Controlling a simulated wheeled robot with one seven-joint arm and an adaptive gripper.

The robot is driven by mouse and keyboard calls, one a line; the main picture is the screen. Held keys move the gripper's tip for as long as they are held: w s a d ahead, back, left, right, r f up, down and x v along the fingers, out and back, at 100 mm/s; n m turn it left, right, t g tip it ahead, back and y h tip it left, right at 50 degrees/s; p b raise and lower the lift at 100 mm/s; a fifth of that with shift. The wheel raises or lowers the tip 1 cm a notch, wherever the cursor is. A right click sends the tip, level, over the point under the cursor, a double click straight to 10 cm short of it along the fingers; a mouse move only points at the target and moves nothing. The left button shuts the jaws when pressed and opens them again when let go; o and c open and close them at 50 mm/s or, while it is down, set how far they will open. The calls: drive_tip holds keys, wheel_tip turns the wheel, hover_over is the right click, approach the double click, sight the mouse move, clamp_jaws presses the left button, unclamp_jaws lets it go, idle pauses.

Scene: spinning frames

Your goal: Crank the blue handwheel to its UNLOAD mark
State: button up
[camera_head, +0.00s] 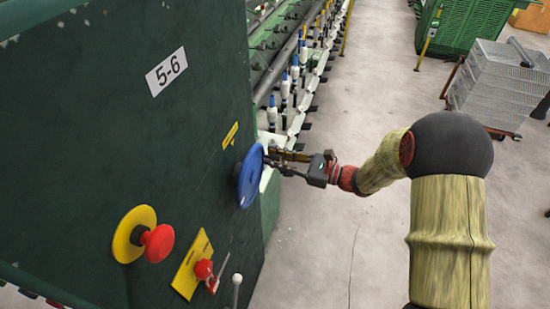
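The blue handwheel (250,177) is mounted on the dark green machine panel (130,110) and is seen nearly edge-on. A small yellow label (230,135) sits on the panel above it; its writing is too small to read, and I cannot make out an UNLOAD mark. My gripper (272,159) comes from the right, with its fingers at the outer face of the wheel. The fingertips overlap the wheel's right edge. Whether they close on a handle there is too small to tell.
A red mushroom button (157,242) on a yellow disc and a red switch (205,270) on a yellow plate stick out lower left of the wheel. A row of bobbins (285,88) runs behind. Stacked grey crates (497,85) stand at right. The floor between is clear.

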clamp_jaws()
idle(0.4)
drive_tip(key=shift+f, duration=0.1)
drive_tip(key=s+a+f+m+p, duration=0.3)
drive_tip(key=s+f+m+p, duration=0.5)
drive_tip(key=m+p, duration=0.4)
drive_tip(key=shift+s+f+m+g+p, duration=0.2)
drive_tip(key=shift+m+g+p, duration=0.15)
drive_tip(key=shift+m, duration=2.15)
drive_tip(key=o, duration=0.5)
unclamp_jaws()
drive_tip(key=shift+o, duration=0.2)
drive_tip(key=shift+r, duration=0.1)
